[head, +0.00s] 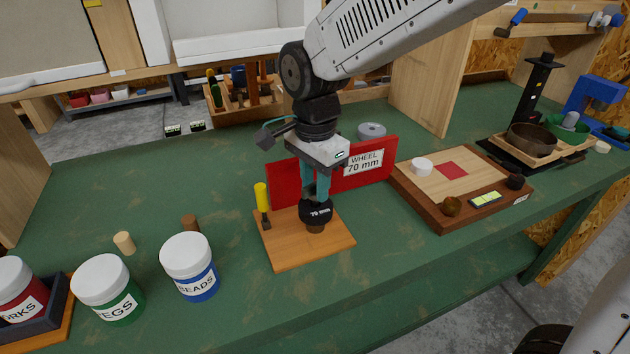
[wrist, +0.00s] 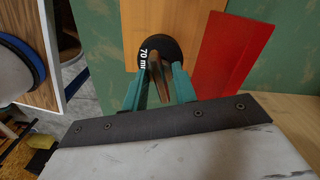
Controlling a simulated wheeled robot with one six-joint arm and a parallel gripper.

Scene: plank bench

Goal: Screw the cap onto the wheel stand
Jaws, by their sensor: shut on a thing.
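The wheel stand is a light wooden base (head: 285,255) with a short brown post (head: 316,229) on it. A red board labelled "WHEEL 70 mm" (head: 363,163) stands behind it. The cap (head: 315,213) is black and round, marked "70 mm", and sits directly above the post. My gripper (head: 315,195) points straight down and its teal fingers are shut on the cap. In the wrist view the cap (wrist: 172,50) shows beyond the fingertips, with its label readable. The cap looks level. It hides the post's top, so I cannot tell whether the thread is engaged.
A yellow-handled tool (head: 262,200) stands at the base's left edge. White-lidded jars, including the beads jar (head: 189,265), are to the left. A wooden board (head: 440,205) with small items lies right. A grey disc (head: 371,131) is behind the red board. The bench's front right is clear.

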